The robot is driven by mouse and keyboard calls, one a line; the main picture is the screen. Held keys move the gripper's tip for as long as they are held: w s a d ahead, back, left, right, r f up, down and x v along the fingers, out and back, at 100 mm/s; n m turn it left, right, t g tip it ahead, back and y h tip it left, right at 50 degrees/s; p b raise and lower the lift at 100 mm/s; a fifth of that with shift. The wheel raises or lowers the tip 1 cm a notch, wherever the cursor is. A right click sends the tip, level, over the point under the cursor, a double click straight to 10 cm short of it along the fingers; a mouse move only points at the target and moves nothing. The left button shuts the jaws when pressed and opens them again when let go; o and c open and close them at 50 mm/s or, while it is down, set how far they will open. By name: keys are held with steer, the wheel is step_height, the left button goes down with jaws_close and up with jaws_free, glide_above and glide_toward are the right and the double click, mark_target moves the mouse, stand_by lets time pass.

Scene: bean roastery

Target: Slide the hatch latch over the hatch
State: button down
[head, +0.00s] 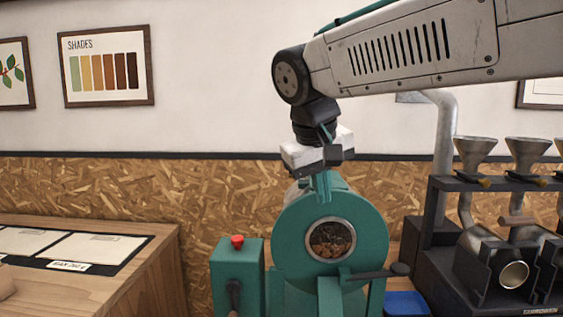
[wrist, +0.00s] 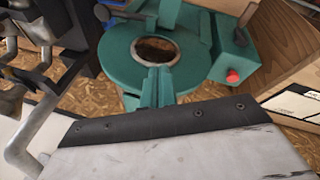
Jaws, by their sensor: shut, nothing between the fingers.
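The roaster (head: 283,240) is a green drum with a round, metal-rimmed window (head: 351,224) in its front, dark beans showing inside; it also shows in the wrist view (wrist: 110,65). A dark lever with a round black knob (head: 399,269) sticks out to the right below the window; in the wrist view a dark knob (wrist: 103,12) shows at the top. I cannot tell for sure which part is the hatch latch. My gripper (head: 324,196) is shut and empty, pointing down at the drum's top above the window. Its green fingers (wrist: 156,78) blend with the drum; contact is unclear.
A green box with a red button (head: 237,241) and a dark lever stands left of the drum. A wooden counter (head: 70,290) is at the left. A dark rack with metal funnels (head: 475,150) stands at the right. A blue container (head: 405,303) sits low right of the drum.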

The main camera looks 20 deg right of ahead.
steer(key=w+a+r+t+h, duration=0.1)
steer(key=w+a+r, duration=0.3)
steer(key=w, duration=0.3)
steer(key=w+a+r+t+h, duration=0.1)
steer(key=w+a+r, duration=0.4)
steer(key=w, duration=0.3)
steer(key=shift+w+r+m, duration=0.15)
steer(key=shift+r+m, duration=0.05)
steer(key=shift+m, duration=0.1)
steer(key=w+d+f, duration=0.4)
steer(key=d+f, duration=0.4)
steer(key=shift+w+d, duration=0.15)
steer(key=shift+f, duration=0.1)
